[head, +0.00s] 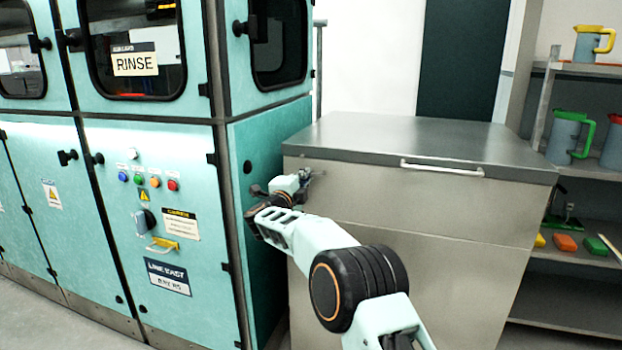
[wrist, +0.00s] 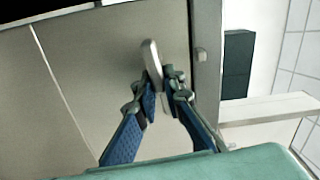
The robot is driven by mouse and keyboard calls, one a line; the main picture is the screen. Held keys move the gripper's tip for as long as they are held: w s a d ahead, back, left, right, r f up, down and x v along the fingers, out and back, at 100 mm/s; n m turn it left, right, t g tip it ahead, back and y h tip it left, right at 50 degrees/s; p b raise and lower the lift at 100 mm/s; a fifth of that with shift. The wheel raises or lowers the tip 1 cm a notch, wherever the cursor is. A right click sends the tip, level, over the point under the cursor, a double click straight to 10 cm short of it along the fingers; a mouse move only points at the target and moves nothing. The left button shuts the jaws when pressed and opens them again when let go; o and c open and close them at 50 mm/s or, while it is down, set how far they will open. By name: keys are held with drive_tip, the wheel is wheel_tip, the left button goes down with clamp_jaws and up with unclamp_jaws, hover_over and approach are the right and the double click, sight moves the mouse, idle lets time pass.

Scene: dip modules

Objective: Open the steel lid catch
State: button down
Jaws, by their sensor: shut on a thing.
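The steel chest (head: 420,225) stands right of the teal machine, with its lid (head: 400,138) lying flat on top. The lid has a bar handle (head: 441,167) on its front edge. My gripper (head: 308,178) is at the chest's upper left front, just below the lid edge. In the wrist view, the steel lid catch (wrist: 151,62) is a pale, slim lever standing out from the chest face. My gripper (wrist: 159,88) is shut on it, with one blue-padded finger on each side. The lever's lower part is partly hidden by the fingers. In the head view the gripper hides the catch.
The teal machine (head: 265,180) stands close on the left of my gripper. Shelves with jugs (head: 565,135) are at the right.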

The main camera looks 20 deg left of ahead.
drive_tip(key=shift+f+m, duration=0.15)
drive_tip(key=shift+m, duration=0.15)
idle(0.4)
drive_tip(key=c, duration=2)
unclamp_jaws()
drive_tip(key=shift+s, duration=0.1)
drive_tip(key=s, duration=1.2)
